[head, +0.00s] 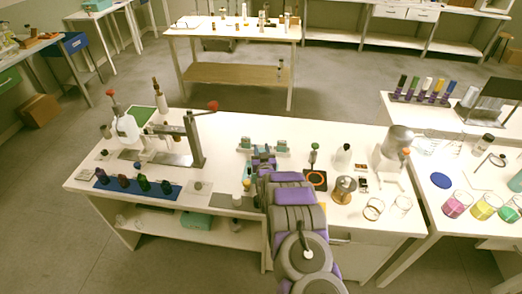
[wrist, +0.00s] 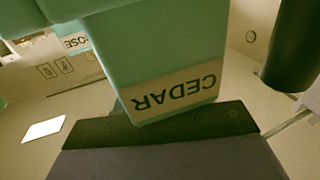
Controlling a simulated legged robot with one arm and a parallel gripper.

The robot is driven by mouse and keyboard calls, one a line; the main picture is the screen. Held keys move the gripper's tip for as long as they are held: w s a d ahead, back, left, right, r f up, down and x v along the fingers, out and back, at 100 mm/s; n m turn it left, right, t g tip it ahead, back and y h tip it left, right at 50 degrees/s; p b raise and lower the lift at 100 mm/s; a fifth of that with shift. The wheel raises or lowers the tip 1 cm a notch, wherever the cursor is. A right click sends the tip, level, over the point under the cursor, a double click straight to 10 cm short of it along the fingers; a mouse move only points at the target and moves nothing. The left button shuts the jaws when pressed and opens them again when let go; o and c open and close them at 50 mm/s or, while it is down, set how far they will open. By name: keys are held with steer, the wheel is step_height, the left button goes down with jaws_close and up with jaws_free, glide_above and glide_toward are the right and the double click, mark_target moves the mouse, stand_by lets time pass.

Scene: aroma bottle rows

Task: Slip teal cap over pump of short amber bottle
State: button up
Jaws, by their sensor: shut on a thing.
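A teal block-shaped cap (wrist: 160,60) with a pale label reading CEDAR, upside down in the picture, fills the middle of the wrist view. My gripper (head: 263,161) is shut on it; a dark finger pad lies across its lower end. In the head view my gripper is over the middle of the table, near teal pieces (head: 280,145) at its far side. A small bottle with a yellowish body (head: 247,184) stands just left of my gripper. I cannot tell for sure which bottle is the short amber one, and no pump shows clearly.
Several dark bottles stand on a blue mat (head: 171,191) at the front left. A press with a red knob (head: 194,140) stands behind them. A green-topped piece (head: 314,155) and a white bottle (head: 343,157) stand right of my arm. Another teal labelled piece (wrist: 75,43) shows behind the cap.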

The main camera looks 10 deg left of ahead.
steer(key=shift+s+d+f, duration=0.15)
steer(key=shift+s+f, duration=0.1)
steer(key=shift+f, duration=0.45)
stand_by(0.4)
steer(key=o, duration=1)
steer(key=shift+s+f, duration=0.1)
steer(key=shift+f, duration=0.1)
steer(key=o, duration=0.5)
steer(key=shift+s+f, duration=0.1)
steer(key=shift+f, duration=0.25)
steer(key=shift+r+p, duration=0.3)
steer(key=shift+r, duration=0.4)
steer(key=shift+w+r+p, duration=0.3)
steer(key=shift+w+r, duration=0.05)
steer(key=shift+r, duration=0.55)
steer(key=shift+w+r+p, duration=0.1)
steer(key=shift+r+p, duration=0.65)
steer(key=shift+r, duration=1.95)
